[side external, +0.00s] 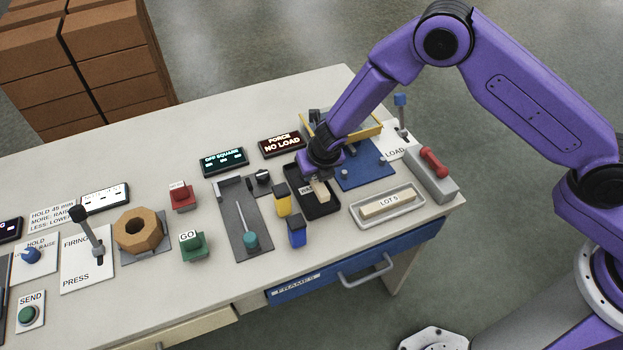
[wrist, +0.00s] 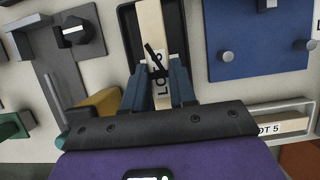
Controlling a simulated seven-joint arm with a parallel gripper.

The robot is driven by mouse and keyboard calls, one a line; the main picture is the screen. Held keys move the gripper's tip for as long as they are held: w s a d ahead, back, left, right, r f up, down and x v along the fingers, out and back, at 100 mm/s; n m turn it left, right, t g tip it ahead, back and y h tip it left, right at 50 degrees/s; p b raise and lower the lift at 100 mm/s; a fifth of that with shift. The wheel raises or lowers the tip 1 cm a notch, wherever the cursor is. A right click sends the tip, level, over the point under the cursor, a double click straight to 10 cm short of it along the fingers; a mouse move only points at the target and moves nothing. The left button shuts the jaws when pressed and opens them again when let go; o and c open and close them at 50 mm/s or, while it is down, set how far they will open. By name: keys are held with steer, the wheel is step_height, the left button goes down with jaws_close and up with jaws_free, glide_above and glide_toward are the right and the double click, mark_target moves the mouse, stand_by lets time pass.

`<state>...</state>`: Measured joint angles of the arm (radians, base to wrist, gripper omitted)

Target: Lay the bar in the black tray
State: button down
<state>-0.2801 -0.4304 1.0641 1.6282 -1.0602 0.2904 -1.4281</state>
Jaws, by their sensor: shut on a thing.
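My gripper (side external: 320,180) is shut on a cream bar (side external: 322,192) at the black tray (side external: 318,213). In the wrist view the bar (wrist: 149,22) runs lengthwise between the two fingers (wrist: 158,92), with lettering and a black mark on its face. The tray's dark rim (wrist: 127,28) shows on both sides of the bar there. The bar lines up roughly with the tray's length. My gripper hides part of the bar and tray, and I cannot tell whether the bar touches the tray floor.
A grey tray (side external: 357,217) with another bar (side external: 388,206) lies to the right. A blue plate with pegs (side external: 365,176) is behind it. Yellow (side external: 283,202) and blue (side external: 297,231) blocks stand close left of the black tray. A grey fixture (side external: 232,215) is further left.

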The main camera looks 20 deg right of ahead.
mark_target(311, 181)
steer(key=shift+w+a+f, duration=0.1)
steer(key=shift+f, duration=0.1)
steer(key=shift+w+a+f, duration=0.1)
steer(key=shift+w+f, duration=0.1)
steer(key=shift+f, duration=1.55)
steer(key=shift+f, duration=0.15)
steer(key=c, duration=0.9)
jaws_free()
steer(key=v, duration=1.2)
steer(key=shift+s, duration=0.1)
